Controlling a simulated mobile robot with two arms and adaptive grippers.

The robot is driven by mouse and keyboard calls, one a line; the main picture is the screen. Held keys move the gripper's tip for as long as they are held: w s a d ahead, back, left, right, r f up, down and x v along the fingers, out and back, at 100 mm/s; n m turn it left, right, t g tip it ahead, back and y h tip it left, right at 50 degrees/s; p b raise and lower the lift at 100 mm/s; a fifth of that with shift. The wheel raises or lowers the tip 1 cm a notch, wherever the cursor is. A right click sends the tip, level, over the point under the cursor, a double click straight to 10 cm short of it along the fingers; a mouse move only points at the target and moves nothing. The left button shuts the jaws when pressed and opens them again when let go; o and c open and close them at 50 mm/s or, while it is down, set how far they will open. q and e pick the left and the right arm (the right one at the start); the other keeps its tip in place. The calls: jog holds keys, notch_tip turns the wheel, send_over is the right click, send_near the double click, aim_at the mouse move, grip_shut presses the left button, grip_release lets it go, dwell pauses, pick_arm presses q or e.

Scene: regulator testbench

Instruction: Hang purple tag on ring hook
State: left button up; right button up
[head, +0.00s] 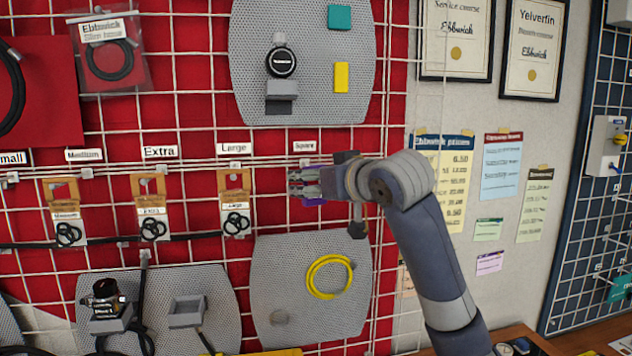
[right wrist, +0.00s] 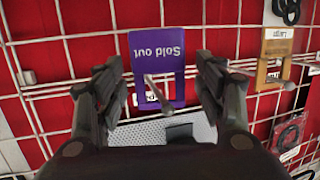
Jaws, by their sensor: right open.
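The purple "Sold out" tag (right wrist: 155,48) stands between the open fingers of my right gripper (right wrist: 160,72), with a gap on each side. The tag appears upside down in the right wrist view. A metal hook (right wrist: 158,95) with a round tip seems to pass through the opening in the tag's frame. My left gripper is out of view.
To the left, orange tags with black rings hang under the "Large" (head: 234,187), "Extra" (head: 151,191) and "Medium" labels. Grey perforated panels lie above (head: 310,100) and below; the lower one holds a yellow coil (head: 330,277). Posters hang at the right.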

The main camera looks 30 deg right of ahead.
jog(key=v, duration=1.2)
